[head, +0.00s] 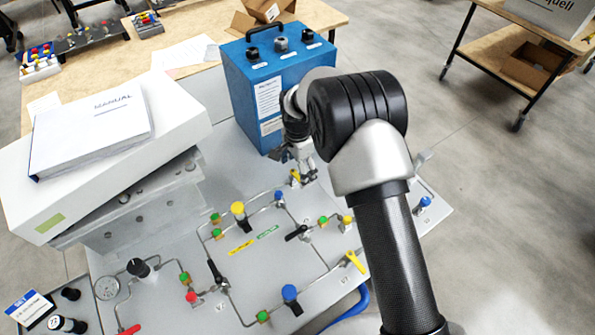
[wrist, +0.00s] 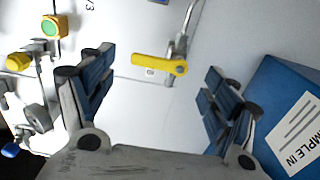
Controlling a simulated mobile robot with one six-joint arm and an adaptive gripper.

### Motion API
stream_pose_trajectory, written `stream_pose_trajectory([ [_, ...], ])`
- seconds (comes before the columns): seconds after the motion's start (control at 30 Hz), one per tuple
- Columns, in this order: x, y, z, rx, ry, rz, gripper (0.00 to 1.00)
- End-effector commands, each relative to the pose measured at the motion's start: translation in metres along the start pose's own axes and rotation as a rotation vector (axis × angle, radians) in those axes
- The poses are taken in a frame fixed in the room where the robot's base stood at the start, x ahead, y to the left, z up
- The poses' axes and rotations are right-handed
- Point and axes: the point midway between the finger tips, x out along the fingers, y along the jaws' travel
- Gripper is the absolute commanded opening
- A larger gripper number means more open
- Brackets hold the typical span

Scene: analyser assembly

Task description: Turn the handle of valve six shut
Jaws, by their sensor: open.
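A yellow lever handle (wrist: 158,65) lies between and beyond my fingertips in the wrist view. It points left from a pivot on a metal valve fitting (wrist: 180,45). A small tag beside it is too small to read, so I cannot confirm it is valve six. In the head view the yellow handle (head: 295,177) shows just below my gripper (head: 303,170), in front of the blue box. My gripper is open and empty, with one blue-padded finger on each side in the wrist view (wrist: 158,82). Contact with the handle is not visible.
The blue box (head: 262,75) stands close behind my gripper and at right in the wrist view (wrist: 285,95). The panel (head: 270,262) carries pipes, coloured fittings, black handles (head: 297,232) and another yellow handle (head: 355,262). A white box with a manual (head: 95,130) is at left.

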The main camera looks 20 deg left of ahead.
Motion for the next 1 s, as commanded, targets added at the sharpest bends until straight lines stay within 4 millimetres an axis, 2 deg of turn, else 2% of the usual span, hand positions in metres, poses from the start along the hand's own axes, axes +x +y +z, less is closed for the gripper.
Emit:
stream_pose_trajectory([
  [0.2,-0.05,-0.001,0.0,0.0,0.002,-0.006,0.81],
  [0.43,-0.087,-0.001,0.0,0.001,0.001,-0.003,0.81],
  [0.6,-0.097,0.0,0.0,0.001,0.001,-0.002,0.81],
  [1.0,-0.098,0.0,0.0,0.001,0.0,-0.001,0.81],
])
